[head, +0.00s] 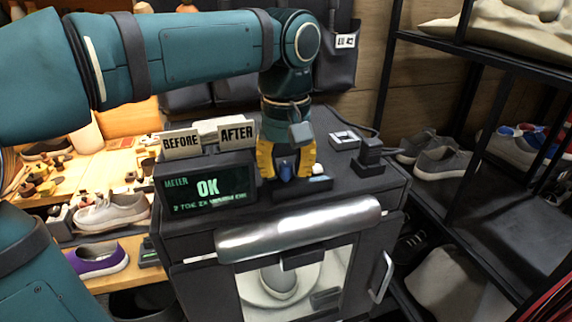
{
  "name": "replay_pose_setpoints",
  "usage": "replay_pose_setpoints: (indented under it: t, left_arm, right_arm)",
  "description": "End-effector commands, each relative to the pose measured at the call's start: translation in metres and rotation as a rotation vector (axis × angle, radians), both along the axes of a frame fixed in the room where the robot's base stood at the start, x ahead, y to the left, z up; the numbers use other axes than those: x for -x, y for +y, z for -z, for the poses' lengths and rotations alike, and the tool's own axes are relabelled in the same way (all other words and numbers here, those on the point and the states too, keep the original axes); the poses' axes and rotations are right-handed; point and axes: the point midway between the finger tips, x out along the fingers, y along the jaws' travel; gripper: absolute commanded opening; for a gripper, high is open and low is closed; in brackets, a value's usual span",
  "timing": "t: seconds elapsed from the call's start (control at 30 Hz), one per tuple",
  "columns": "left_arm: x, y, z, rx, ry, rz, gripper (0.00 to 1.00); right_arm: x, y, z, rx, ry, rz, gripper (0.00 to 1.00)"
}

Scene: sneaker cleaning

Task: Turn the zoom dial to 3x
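My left gripper (286,171) has yellow fingers and points down over the top of the dark cabinet. Its fingers stand apart, one on each side of a small blue knob (287,172), which may be the zoom dial. I cannot see a finger pressing on the knob, and its setting cannot be read. The meter screen (208,190) left of the gripper shows a green "OK" with a smaller line below that is hard to read. My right gripper is not in view.
The "BEFORE" card (181,144) and "AFTER" card (237,133) stand behind the screen. A small black block with a cable (371,156) is right of the gripper. The dark cabinet (190,250) has a silver front bar (300,228) and a window showing a shoe. Shelves with sneakers stand at right.

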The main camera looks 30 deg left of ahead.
Motion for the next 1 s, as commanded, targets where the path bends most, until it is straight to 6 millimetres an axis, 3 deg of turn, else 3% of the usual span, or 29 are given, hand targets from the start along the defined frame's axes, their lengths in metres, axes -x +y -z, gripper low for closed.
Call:
replay_pose_setpoints:
  t: [0.07, 0.57, 1.0]
  left_arm:
    - [0.0, 0.0, 0.0, 0.0, 0.0, 0.0, 0.0]
    - [0.0, 0.0, -0.001, 0.0, 0.001, 0.052, 0.0]
    - [0.001, 0.0, -0.002, 0.0, 0.004, 0.383, 0.0]
  right_arm:
    - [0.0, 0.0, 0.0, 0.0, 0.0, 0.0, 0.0]
    - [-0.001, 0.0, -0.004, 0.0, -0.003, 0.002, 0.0]
    - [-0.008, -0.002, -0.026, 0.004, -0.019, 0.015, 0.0]
